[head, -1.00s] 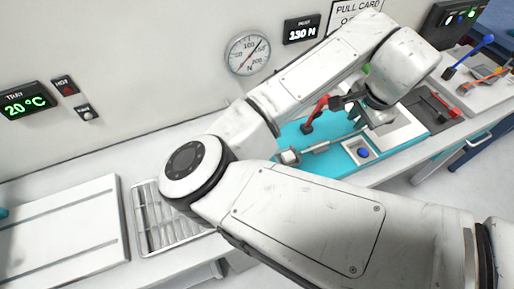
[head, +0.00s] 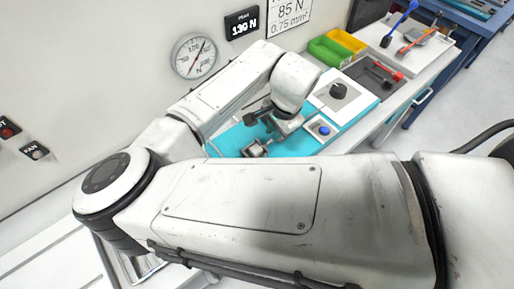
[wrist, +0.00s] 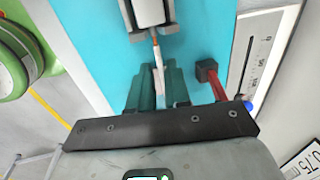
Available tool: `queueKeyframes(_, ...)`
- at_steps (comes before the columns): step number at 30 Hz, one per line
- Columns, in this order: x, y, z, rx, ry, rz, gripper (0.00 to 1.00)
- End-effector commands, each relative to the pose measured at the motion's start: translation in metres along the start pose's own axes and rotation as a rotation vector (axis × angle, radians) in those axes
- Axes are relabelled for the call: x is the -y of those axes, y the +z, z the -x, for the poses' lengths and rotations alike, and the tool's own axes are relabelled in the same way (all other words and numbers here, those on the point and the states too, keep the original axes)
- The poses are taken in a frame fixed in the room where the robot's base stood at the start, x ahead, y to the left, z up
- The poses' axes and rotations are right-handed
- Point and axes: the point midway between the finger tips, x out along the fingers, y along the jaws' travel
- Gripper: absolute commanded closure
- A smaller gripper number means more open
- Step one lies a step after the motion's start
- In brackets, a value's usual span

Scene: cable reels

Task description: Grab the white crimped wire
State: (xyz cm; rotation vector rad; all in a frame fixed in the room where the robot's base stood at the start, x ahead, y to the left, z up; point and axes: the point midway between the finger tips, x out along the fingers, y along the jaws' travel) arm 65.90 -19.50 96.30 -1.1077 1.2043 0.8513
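In the wrist view the white wire (wrist: 158,78), with an orange-red section at its far end, runs from a grey clamp (wrist: 150,12) down between my gripper's teal fingers (wrist: 159,82). The fingers lie close on both sides of the wire. I cannot tell whether they press on it. In the head view the clamp (head: 257,149) sits on the teal mat (head: 228,140) below my gripper. My arm hides part of the mat, and the wire cannot be made out there.
A red-handled lever with a dark block (wrist: 207,72) stands right of the fingers. A green reel (wrist: 15,62) with yellow wire is at left.

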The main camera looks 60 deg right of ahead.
Motion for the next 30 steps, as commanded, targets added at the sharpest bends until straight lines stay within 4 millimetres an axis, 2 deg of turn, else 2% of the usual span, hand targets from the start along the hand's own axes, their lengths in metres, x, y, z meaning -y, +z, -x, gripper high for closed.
queueKeyframes(4, -0.002, 0.001, -0.021, 0.001, 0.003, 0.001, 0.83)
queueKeyframes(9, -0.001, 0.001, -0.034, 0.0, 0.001, 0.0, 0.83)
queueKeyframes(16, -0.002, 0.001, -0.035, 0.0, 0.0, 0.0, 0.84)
queueKeyframes(21, -0.002, 0.001, -0.035, 0.0, 0.0, 0.0, 1.0)
queueKeyframes(30, -0.001, 0.001, -0.035, 0.0, 0.0, 0.0, 1.0)
